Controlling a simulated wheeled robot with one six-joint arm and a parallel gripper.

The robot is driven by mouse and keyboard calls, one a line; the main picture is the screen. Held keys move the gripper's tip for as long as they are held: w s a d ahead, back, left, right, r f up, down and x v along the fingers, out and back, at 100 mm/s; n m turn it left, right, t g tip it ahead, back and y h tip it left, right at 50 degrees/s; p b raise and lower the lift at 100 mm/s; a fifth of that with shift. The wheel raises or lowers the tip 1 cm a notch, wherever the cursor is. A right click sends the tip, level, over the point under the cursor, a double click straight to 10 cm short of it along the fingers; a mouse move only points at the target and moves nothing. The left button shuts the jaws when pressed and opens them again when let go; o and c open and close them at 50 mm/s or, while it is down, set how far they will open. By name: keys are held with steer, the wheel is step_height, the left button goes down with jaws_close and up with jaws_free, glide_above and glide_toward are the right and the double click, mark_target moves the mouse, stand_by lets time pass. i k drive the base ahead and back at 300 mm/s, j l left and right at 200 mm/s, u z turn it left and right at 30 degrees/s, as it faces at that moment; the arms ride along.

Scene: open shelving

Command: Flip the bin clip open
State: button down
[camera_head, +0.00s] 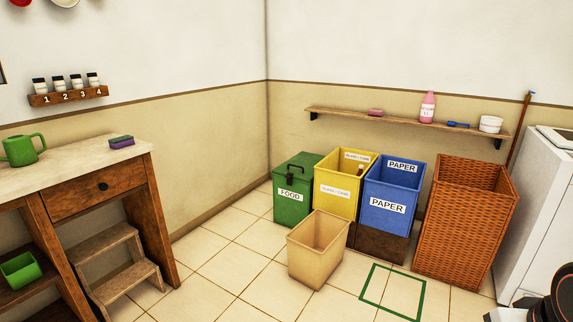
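The green bin (292,213) labelled FOOD stands on the floor near the room's corner, at the left end of the bin row. Its lid looks closed. A black clip (289,176) sits at the top front edge of this bin, with a bent black part rising over the lid. The clip is small here, and I cannot tell whether it is latched. My gripper is not in view. Dark rounded parts at the lower right edge look like my arm, far from the green bin.
Yellow (340,190) and blue (388,204) bins stand right of the green one. An empty tan bin (318,252) stands in front. A wicker basket (465,225) and white appliance (540,200) are at right. Open floor lies left of the tan bin.

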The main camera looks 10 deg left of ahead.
mark_target(289, 174)
steer(key=i+j, duration=1.2)
steer(key=j, duration=0.2)
steer(key=i+j, duration=1.2)
steer(key=j, duration=0.2)
steer(key=i+z, duration=0.05)
